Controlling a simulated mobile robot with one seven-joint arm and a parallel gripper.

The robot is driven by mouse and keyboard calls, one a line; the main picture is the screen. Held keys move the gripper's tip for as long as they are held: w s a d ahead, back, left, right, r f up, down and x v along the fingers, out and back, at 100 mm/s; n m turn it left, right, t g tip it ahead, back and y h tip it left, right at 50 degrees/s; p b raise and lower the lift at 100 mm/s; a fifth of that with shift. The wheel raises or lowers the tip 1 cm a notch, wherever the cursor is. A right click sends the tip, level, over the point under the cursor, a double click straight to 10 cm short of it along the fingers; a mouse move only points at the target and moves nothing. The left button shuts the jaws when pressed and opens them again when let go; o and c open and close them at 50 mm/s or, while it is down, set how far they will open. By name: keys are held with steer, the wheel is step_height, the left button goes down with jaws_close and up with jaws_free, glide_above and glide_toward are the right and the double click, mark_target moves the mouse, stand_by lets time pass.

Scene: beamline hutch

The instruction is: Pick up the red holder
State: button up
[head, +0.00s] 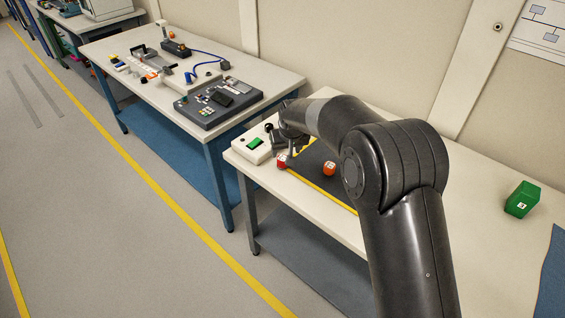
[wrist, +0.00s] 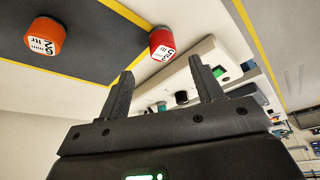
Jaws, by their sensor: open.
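The red holder (head: 282,161) is a small red cylinder with a white printed label. It sits at the yellow-edged corner of a dark mat (head: 313,163) on the near table. In the wrist view the red holder (wrist: 162,41) appears beyond my fingertips, roughly in line with the gap between them. My gripper (head: 289,147) is just above and beside it in the head view. The fingers (wrist: 161,68) are spread apart in the wrist view, with nothing between them. The arm hides part of the mat in the head view.
An orange holder (head: 330,168) stands on the mat close to the red one. A green block (head: 521,199) stands far right. Another table with a control panel (head: 218,101) stands to the left.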

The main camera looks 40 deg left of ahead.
mark_target(282, 157)
steer(key=x, duration=0.8)
steer(key=shift+a+r, duration=0.1)
steer(key=shift+a, duration=0.2)
steer(key=c, duration=1.1)
steer(key=shift+r, duration=0.2)
